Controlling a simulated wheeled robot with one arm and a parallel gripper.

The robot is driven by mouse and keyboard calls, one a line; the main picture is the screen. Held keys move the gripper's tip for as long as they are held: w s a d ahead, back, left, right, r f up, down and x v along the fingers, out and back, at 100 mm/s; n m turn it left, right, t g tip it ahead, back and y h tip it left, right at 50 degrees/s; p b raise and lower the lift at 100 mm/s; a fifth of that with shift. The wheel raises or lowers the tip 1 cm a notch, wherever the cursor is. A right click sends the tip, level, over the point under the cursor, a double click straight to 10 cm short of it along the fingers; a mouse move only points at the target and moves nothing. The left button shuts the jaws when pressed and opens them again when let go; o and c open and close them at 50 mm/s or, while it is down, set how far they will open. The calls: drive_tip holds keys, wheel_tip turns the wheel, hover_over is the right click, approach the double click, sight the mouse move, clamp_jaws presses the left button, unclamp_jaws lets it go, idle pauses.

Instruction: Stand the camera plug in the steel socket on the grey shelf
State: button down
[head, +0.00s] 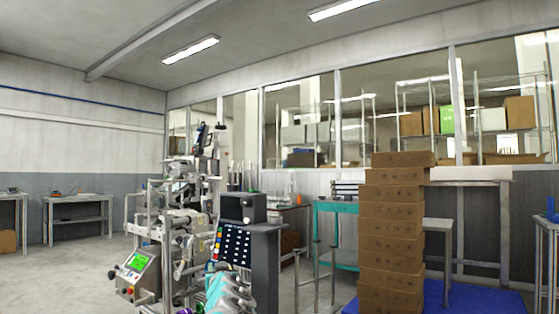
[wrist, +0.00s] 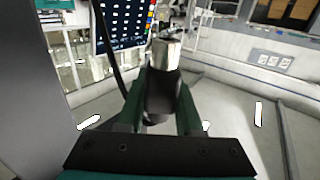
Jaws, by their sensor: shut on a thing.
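My gripper (wrist: 161,84) shows in the wrist view with its two green fingers shut on the camera plug (wrist: 162,98). The plug has a dark body and a silver metal end (wrist: 166,53) that points away from the gripper's base. It is held in the air, apart from the surfaces around it. In the head view my teal arm (head: 226,292) reaches up from the bottom edge, and I cannot make out the gripper or plug there. I cannot pick out the steel socket in either view, and I cannot tell which surface is the grey shelf.
A dark grey cabinet (head: 267,265) carries a black box (head: 240,208) beside a panel of coloured icons (head: 234,246), which also shows in the wrist view (wrist: 122,22). A metal machine (head: 185,220) stands left. Stacked cartons (head: 390,235) stand right. Floor at far left is open.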

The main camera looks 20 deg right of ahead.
drive_tip(key=s+r+m+g+h+p, duration=0.1)
drive_tip(key=r+h, duration=0.4)
drive_tip(key=r, duration=0.9)
drive_tip(key=s+r+m+g+h+p, duration=0.1)
drive_tip(key=s+r+m+g+h, duration=0.2)
drive_tip(key=r, duration=1.2)
drive_tip(key=s+m+h, duration=0.2)
drive_tip(key=s+m, duration=0.1)
drive_tip(key=shift+d+m+g+h, duration=0.25)
drive_tip(key=shift+m+g+h, duration=0.05)
drive_tip(key=shift+h, duration=0.1)
drive_tip(key=shift+s+d+r+h, duration=0.25)
drive_tip(key=shift+s+r+h, duration=0.05)
drive_tip(key=shift+s, duration=0.05)
drive_tip(key=shift+s+d+f, duration=0.1)
drive_tip(key=shift+g, duration=0.3)
